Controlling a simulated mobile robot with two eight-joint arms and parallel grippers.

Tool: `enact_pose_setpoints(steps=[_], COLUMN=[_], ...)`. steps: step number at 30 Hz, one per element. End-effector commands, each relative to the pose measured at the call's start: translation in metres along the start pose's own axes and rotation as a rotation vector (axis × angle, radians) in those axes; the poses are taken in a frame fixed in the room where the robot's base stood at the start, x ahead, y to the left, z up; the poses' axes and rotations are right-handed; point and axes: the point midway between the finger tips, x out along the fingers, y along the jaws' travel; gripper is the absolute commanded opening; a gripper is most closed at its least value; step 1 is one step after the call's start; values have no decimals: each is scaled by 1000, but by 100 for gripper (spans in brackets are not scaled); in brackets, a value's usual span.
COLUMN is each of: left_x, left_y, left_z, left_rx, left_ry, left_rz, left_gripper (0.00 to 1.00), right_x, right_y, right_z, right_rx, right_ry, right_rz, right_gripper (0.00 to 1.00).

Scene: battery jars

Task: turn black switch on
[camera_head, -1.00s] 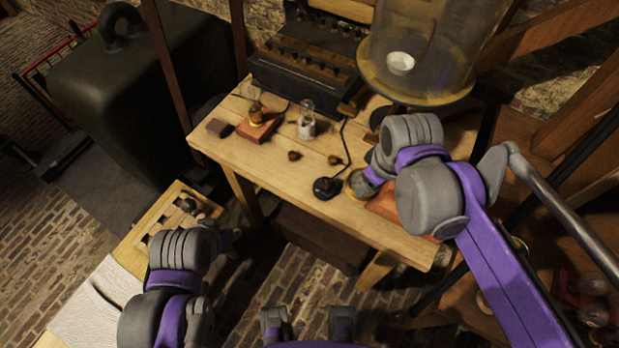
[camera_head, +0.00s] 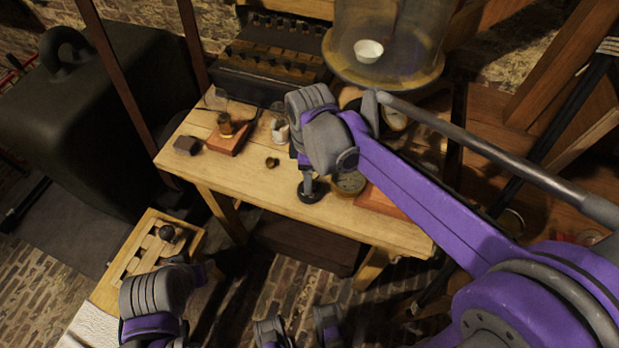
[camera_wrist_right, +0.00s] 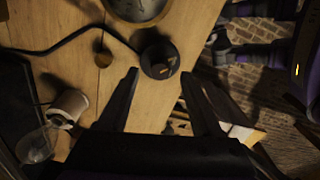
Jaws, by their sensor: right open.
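The black switch (camera_head: 312,193) is a small round black base near the front edge of the wooden table. In the right wrist view the switch (camera_wrist_right: 160,60) shows whole, with a small knob on top. My right gripper (camera_head: 306,170) is over the switch in the head view and hides part of it. In the wrist view the right gripper (camera_wrist_right: 162,73) is open and empty, its fingertips on either side of the switch; contact cannot be told. My left gripper (camera_head: 196,268) is low at the left, away from the table, its fingers unclear.
A round brass gauge (camera_head: 349,184) stands just right of the switch. A small brass knob (camera_head: 272,162) and a lamp on a red-brown base (camera_head: 228,140) are to the left. A glass bell jar (camera_head: 385,45) stands behind. A dark cable (camera_wrist_right: 65,43) runs toward the switch.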

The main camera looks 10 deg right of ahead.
Motion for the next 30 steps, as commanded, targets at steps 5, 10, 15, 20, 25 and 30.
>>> enact_pose_setpoints(steps=[5,10,15,20,25,30], left_x=[2,2,2,2,2,2], left_y=[0,0,0,0,0,0], left_z=[1,1,1,1,1,1], left_rx=[0,0,0,0,0,0], left_ry=[-1,-1,-1,-1,-1,-1], left_rz=[0,0,0,0,0,0], left_gripper=[50,50,50,50,50,50], right_x=[16,19,18,18,18,18], right_y=[0,0,0,0,0,0], right_z=[0,0,0,0,0,0], right_rx=[1,1,1,1,1,1], right_ry=[0,0,0,0,0,0], right_rz=[0,1,1,1,1,1], right_gripper=[66,66,62,34,3,0])
